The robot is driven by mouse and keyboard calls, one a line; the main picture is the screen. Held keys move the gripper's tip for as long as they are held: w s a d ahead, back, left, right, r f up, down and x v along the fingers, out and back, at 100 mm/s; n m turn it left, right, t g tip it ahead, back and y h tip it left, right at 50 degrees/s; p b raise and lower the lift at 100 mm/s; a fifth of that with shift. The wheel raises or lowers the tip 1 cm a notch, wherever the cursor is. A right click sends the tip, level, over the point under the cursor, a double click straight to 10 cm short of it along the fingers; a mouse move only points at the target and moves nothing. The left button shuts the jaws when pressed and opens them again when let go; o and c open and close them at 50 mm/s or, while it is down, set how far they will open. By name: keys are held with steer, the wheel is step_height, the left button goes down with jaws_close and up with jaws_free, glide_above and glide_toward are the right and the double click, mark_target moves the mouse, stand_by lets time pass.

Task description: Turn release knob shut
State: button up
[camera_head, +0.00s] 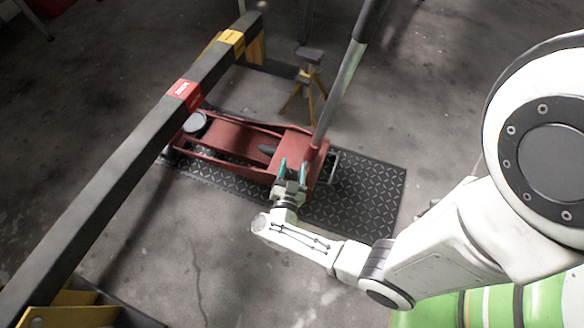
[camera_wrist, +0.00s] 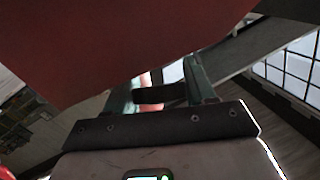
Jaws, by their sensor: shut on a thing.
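A red floor jack (camera_head: 237,140) stands on a black diamond-plate mat (camera_head: 372,190). Its long handle (camera_head: 337,92) rises up and to the right from the jack's rear. My gripper (camera_head: 291,167), with teal fingers, is at the near side of the jack's rear, close to the handle's base. In the wrist view my gripper (camera_wrist: 165,85) has a dark piece, the release knob (camera_wrist: 161,94), between its fingers. The red jack side (camera_wrist: 120,45) fills the upper part of that view. The knob is hidden by the fingers in the head view.
A dark beam (camera_head: 130,150) with a red label and a yellow label crosses over the jack's front end. A yellow jack stand (camera_head: 310,82) stands behind the jack. Bare concrete floor lies in front and to the left.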

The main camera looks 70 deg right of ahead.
stand_by(0.4)
steer(key=o, duration=1)
steer(key=shift+c, duration=0.2)
steer(key=v, duration=1.1)
steer(key=shift+w+d+f, duration=0.1)
